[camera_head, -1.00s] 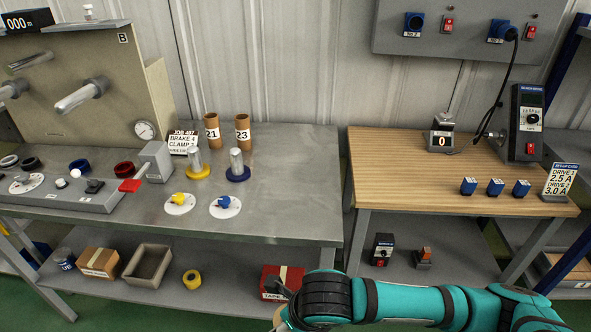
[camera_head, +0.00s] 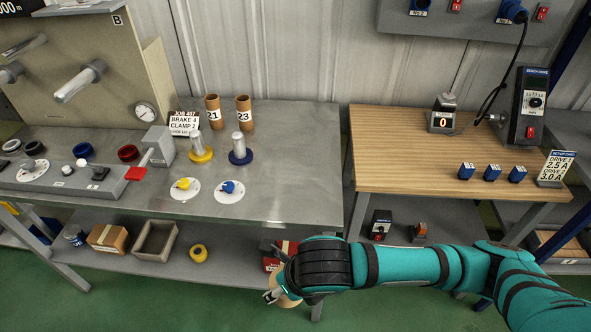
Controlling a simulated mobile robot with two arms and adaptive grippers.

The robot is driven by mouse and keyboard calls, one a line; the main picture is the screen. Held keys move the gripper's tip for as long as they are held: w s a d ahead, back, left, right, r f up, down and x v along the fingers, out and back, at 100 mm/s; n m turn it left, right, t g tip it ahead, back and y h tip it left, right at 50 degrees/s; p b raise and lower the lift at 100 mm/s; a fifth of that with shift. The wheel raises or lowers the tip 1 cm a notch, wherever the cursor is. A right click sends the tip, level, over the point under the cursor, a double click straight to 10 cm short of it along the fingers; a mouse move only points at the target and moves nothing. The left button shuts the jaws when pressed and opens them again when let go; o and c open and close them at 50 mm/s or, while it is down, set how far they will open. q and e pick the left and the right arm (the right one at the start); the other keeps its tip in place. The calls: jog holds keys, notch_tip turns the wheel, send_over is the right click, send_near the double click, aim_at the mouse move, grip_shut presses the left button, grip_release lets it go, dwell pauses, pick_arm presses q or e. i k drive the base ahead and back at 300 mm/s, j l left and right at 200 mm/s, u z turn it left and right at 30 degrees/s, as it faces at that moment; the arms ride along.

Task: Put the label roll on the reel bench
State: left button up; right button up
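The reel bench (camera_head: 290,180) is the grey metal-topped bench on the left. Its upright beige panel (camera_head: 100,65), marked B, carries bare metal spindles (camera_head: 80,80). My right gripper (camera_head: 272,296) is low in front of this bench, below its top and near the lower shelf's right end. A tan, round-edged piece, seemingly the label roll (camera_head: 290,300), is at its fingers and mostly hidden behind my teal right arm. The gripper appears shut on it. My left gripper is not in view.
Two cardboard cores (camera_head: 213,112), yellow-based and blue-based posts (camera_head: 240,150), dials and a red lever (camera_head: 136,174) stand on the reel bench. Its right-hand top is clear. A wooden-topped bench (camera_head: 400,150) stands right, across a gap. A red box (camera_head: 287,247) sits behind my arm.

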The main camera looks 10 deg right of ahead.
aim_at(298, 171)
jog(key=i, duration=0.85)
